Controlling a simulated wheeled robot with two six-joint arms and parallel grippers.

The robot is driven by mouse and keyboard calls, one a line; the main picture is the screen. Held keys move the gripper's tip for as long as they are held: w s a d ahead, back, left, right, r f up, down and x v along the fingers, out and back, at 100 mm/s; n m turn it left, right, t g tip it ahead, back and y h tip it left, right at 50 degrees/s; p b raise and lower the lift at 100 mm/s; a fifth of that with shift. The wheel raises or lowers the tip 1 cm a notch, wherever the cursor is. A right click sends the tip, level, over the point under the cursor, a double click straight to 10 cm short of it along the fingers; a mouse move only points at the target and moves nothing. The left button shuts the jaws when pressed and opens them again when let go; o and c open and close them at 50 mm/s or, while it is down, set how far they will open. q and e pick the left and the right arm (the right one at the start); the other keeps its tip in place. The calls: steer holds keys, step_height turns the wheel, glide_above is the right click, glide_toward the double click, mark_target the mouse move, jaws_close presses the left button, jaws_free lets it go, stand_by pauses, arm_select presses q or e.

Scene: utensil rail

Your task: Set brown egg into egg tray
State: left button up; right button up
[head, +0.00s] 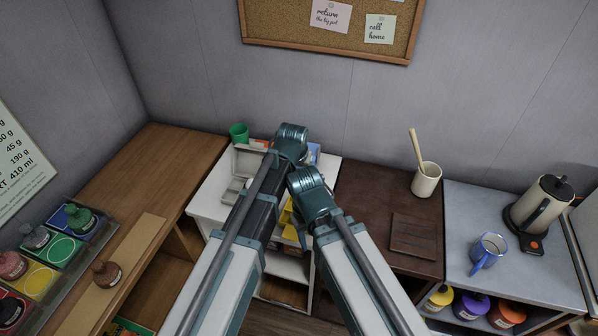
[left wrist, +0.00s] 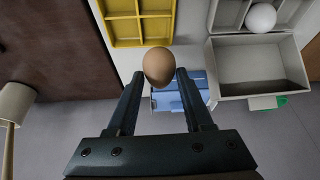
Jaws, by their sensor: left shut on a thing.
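The brown egg (left wrist: 158,64) is held between the fingertips of my left gripper (left wrist: 160,76) in the left wrist view. It is above the white surface, near a yellow divided tray (left wrist: 124,44). A grey divided holder (left wrist: 230,17) with a white egg (left wrist: 261,17) in it is at the upper right there, with an open grey box part (left wrist: 258,65) beside it. I cannot tell which of these is the egg tray. In the head view my arms hide both grippers and the brown egg; part of the grey box (head: 247,160) shows left of my left arm.
A blue item (left wrist: 185,97) lies behind the egg in the wrist view. In the head view a green cup (head: 239,133) stands at the back of the white unit. A cream crock (head: 426,180) with a wooden utensil stands on the dark counter to the right.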

arm_select(q)
steer(key=shift+f, duration=0.2)
stand_by(0.5)
steer(key=shift+f+b, duration=0.8)
steer(key=shift+b, duration=0.15)
steer(key=shift+f+b, duration=2.75)
stand_by(1.2)
steer(key=o, duration=0.8)
steer(key=shift+c, duration=0.2)
steer(key=shift+r, duration=0.15)
